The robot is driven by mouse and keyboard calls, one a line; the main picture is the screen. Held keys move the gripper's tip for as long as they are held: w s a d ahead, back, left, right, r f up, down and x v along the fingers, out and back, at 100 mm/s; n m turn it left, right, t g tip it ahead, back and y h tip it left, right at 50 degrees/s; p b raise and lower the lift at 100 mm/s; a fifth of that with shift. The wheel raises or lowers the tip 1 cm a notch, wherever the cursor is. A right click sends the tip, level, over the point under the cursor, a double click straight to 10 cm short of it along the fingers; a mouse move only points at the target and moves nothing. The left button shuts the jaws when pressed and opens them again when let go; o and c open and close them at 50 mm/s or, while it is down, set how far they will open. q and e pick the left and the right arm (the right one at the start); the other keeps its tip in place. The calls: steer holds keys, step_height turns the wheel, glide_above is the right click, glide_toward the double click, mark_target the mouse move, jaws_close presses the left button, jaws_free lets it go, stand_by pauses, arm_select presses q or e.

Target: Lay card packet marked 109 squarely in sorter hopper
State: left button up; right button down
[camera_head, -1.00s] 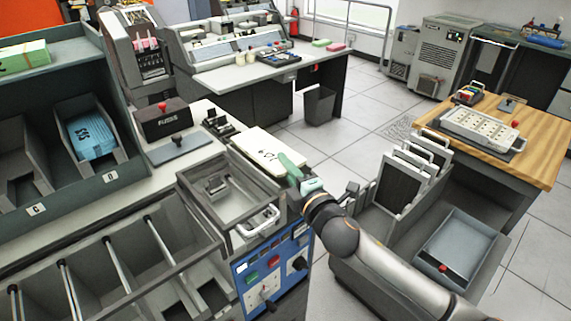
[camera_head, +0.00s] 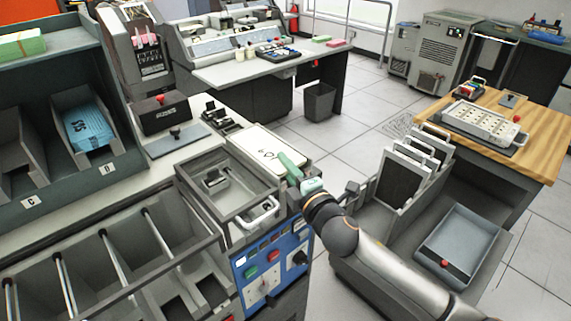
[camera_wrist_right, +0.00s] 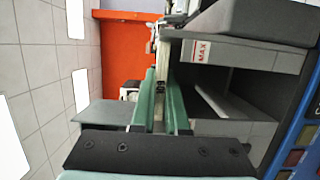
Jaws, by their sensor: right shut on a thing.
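A cream card packet (camera_head: 262,145) with a dark, hard-to-read marking lies roughly level beyond the grey open-topped box of the sorter hopper (camera_head: 205,204). My right gripper (camera_head: 290,166), with green fingers, is shut on the packet's right edge in the head view. I cannot tell whether the packet touches the surface under it. A small grey block with a handle (camera_head: 213,180) sits in the hopper. In the right wrist view the green fingers (camera_wrist_right: 161,105) are close together, beside a grey wall with a MAX label (camera_wrist_right: 203,50). My left gripper is out of view.
A blue packet (camera_head: 87,127) lies in the rack bin marked D. A dark box with a red knob (camera_head: 163,113) stands left of the packet. Pockets with metal rods (camera_head: 105,250) fill the lower left. A grey cart with upright plates (camera_head: 405,175) stands right of my arm.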

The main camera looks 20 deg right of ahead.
steer(key=shift+f+b, duration=2.9)
steer(key=shift+f, duration=0.85)
steer(key=shift+f+b, duration=0.45)
steer(key=shift+f, duration=0.3)
steer(key=c, duration=0.8)
jaws_free()
steer(key=shift+c, duration=0.2)
steer(key=shift+f, duration=0.1)
